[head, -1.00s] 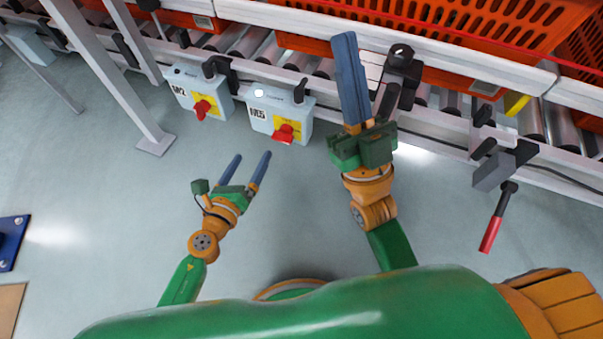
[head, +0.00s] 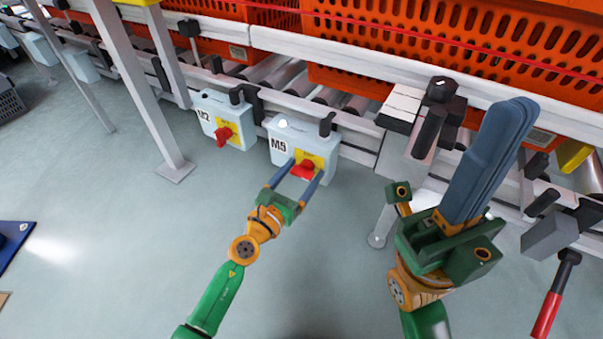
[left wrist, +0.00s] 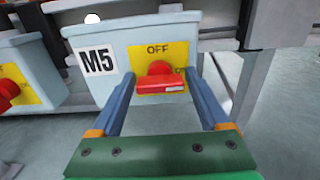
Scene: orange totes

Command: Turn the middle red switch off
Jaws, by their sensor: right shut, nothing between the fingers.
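The red switch (head: 303,170) sits on a yellow plate on the grey box marked M5 (head: 279,147). In the left wrist view the red switch (left wrist: 162,79) has its handle lying across, below the word OFF. My left gripper (head: 296,170) is open, with one blue finger on each side of the switch; I cannot tell whether they touch it. In the left wrist view the fingers (left wrist: 165,82) stand wide apart around it. A second red switch (head: 223,135) is on the M2 box (head: 208,112) to the left. My right gripper (head: 508,105) is shut and empty at the right.
Orange crates (head: 440,50) stand on the roller conveyor (head: 268,72) behind the boxes. A grey post (head: 140,90) stands left of the M2 box. A red-handled lever (head: 547,315) hangs at the lower right. The floor (head: 130,230) at the left is mostly clear.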

